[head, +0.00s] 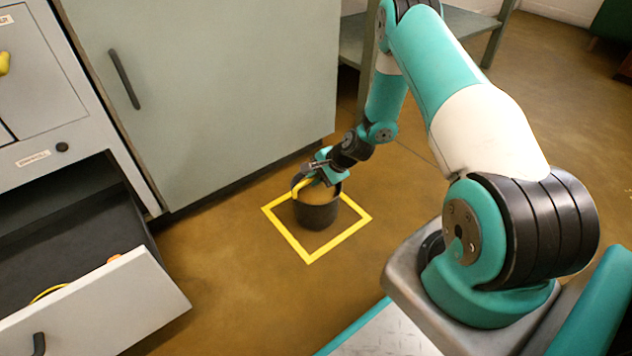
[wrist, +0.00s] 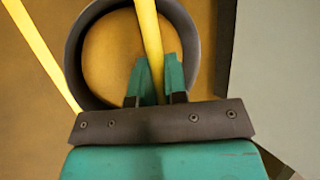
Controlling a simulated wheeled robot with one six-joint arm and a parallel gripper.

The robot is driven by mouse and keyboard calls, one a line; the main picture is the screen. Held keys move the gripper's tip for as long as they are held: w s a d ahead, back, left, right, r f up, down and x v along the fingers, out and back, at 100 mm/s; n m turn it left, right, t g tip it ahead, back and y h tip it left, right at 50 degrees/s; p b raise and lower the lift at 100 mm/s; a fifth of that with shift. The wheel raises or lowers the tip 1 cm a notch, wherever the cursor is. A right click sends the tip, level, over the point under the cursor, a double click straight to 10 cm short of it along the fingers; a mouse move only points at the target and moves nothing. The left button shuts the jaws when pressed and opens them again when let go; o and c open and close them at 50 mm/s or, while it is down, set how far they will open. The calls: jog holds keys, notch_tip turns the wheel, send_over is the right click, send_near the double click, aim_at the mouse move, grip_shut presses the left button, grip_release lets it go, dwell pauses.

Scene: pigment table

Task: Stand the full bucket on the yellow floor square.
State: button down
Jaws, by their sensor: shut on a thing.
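The dark bucket (head: 317,214) is upright within the outline of the yellow floor square (head: 289,238), towards its back part. I cannot tell for sure whether its base touches the floor. Its yellow handle (head: 298,187) stands up over the rim. In the wrist view the bucket's round rim (wrist: 186,22) surrounds a brownish-yellow fill. My gripper (head: 322,172) is above the bucket, and in the wrist view its green fingers (wrist: 155,80) are shut on the yellow handle (wrist: 148,35). One yellow line of the square (wrist: 42,55) runs left of the bucket there.
A grey-green cabinet (head: 215,85) stands just behind the square. An open drawer (head: 105,305) juts out at the lower left, with a yellow item (head: 48,292) and an orange one inside. A shelf table (head: 460,22) stands at the back. The floor right of the square is clear.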

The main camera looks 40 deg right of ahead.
jog(key=shift+r, duration=0.15)
jog(key=c, duration=1.5)
grip_release()
jog(key=shift+f, duration=0.2)
jog(key=shift+c, duration=0.2)
jog(key=o, duration=0.4)
